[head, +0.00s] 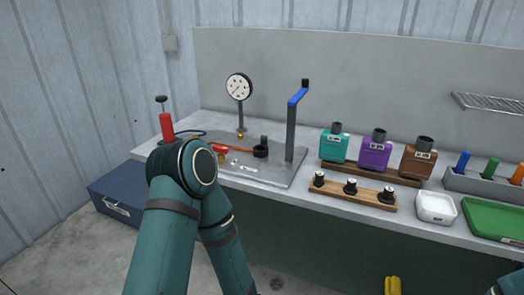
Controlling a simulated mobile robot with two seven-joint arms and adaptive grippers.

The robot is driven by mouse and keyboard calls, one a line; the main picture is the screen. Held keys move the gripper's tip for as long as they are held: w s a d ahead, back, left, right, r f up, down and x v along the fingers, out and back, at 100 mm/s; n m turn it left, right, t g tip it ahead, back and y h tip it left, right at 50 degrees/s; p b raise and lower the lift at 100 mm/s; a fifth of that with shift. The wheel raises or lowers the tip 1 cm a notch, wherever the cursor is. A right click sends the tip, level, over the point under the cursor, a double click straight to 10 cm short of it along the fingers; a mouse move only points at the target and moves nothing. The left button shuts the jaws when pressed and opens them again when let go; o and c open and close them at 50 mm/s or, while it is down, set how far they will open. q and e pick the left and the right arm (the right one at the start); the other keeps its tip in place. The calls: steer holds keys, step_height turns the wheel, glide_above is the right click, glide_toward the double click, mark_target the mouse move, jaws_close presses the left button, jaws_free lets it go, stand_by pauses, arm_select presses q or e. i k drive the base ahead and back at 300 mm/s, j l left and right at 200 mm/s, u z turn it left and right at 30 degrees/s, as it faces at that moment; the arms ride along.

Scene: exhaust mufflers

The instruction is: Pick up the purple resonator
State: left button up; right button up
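The purple resonator (375,154) is a boxy body with a dark round neck on top and a small light label on its front. It stands upright on a wooden rack (350,172), between a teal resonator (334,147) on its left and a brown one (417,160) on its right. Nothing covers its front. My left arm is folded in the foreground, left of the middle, and its gripper is out of the picture. Only a small piece of my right arm shows at the lower right corner, and its gripper is out of view.
A wooden strip (352,190) with 3 dark-topped pieces lies in front of the rack. A white dish (436,207) and a green tray (496,218) are to the right. A metal fixture with a blue-handled post (291,132) and a gauge (239,87) stand left. A grey panel rises behind.

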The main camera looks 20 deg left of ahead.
mark_target(375, 150)
steer(key=u, duration=0.45)
steer(key=i+l+u, duration=0.1)
steer(key=l+u, duration=0.65)
steer(key=u, duration=0.15)
steer(key=l+u, duration=0.3)
steer(key=l, duration=0.7)
